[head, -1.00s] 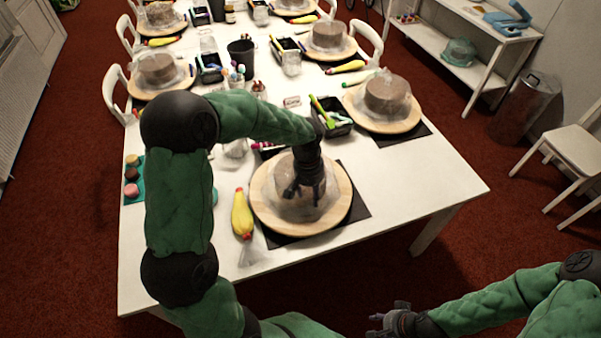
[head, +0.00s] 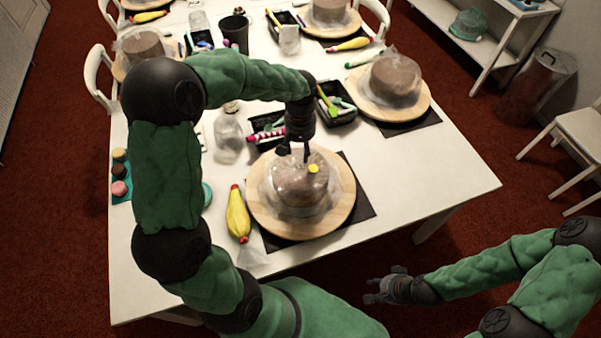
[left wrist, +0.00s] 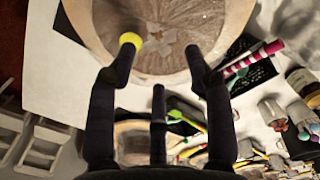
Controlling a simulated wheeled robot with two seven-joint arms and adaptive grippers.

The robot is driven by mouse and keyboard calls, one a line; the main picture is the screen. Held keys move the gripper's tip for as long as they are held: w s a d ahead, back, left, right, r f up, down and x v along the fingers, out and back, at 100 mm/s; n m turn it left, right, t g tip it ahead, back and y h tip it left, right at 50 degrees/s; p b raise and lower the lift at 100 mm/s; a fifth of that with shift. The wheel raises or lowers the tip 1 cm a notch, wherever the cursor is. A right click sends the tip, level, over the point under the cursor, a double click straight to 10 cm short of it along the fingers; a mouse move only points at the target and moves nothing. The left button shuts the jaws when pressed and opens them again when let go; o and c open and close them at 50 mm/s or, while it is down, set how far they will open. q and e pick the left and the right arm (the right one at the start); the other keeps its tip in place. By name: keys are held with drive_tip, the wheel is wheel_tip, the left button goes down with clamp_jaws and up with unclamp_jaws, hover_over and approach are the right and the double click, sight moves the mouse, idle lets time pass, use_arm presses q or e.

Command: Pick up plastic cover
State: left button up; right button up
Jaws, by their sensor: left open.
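A clear, crinkled plastic cover (head: 285,190) sits over a brown cake on a round wooden turntable (head: 338,208) at the near end of the table. In the left wrist view the cover (left wrist: 165,50) shows a petal-shaped mark on its top. My left gripper (head: 302,156) hangs at the far upper side of the cover, fingers pointing down, open. In the left wrist view its fingers (left wrist: 160,52) are spread over the cover with nothing between them. A yellow spot (head: 313,168) shows at one fingertip. My right gripper (head: 378,290) is open and empty off the table's near edge.
A yellow piping bag (head: 237,215) lies left of the turntable on the white table (head: 430,180). A black tray (head: 265,125) of tools and a clear jar (head: 228,138) stand behind. Another covered cake (head: 393,80) stands back right. The table's right front is clear.

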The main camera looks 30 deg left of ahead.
sight(301, 161)
use_arm(q)
drive_tip(key=shift+w+a+f, duration=0.1)
drive_tip(key=shift+f, duration=1.1)
drive_tip(key=f, duration=0.1)
drive_tip(key=f+b, duration=0.1)
drive_tip(key=f, duration=0.2)
drive_tip(key=shift+s+d, duration=0.25)
clamp_jaws()
